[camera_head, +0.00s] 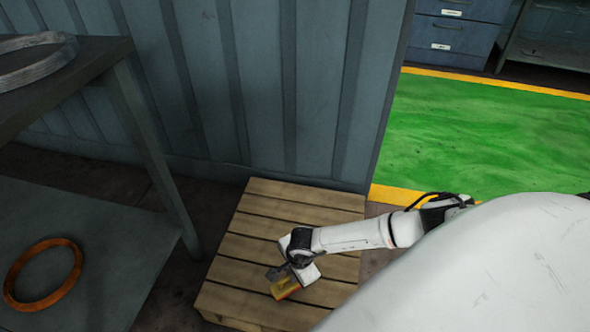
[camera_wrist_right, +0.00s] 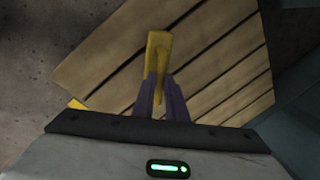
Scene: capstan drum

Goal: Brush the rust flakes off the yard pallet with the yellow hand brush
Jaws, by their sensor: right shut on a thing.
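The yard pallet (camera_head: 300,212) is a low platform of pale wooden slats on the floor against the grey corrugated wall. Its slats (camera_wrist_right: 110,65) also fill much of the right wrist view. My right gripper (camera_head: 285,274) is over the pallet's front half, shut on the yellow hand brush (camera_head: 286,288). In the right wrist view the brush (camera_wrist_right: 158,50) points away from between the fingers (camera_wrist_right: 162,98). I cannot tell whether its bristles touch the slats. No rust flakes can be made out. My left gripper is not in view.
A dark metal bench (camera_head: 125,75) stands left of the pallet, with a wire coil (camera_head: 40,70) on top and an orange ring (camera_head: 70,275) on its lower shelf. The corrugated wall (camera_head: 270,90) closes off the back. Green floor (camera_head: 480,130) lies open at right.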

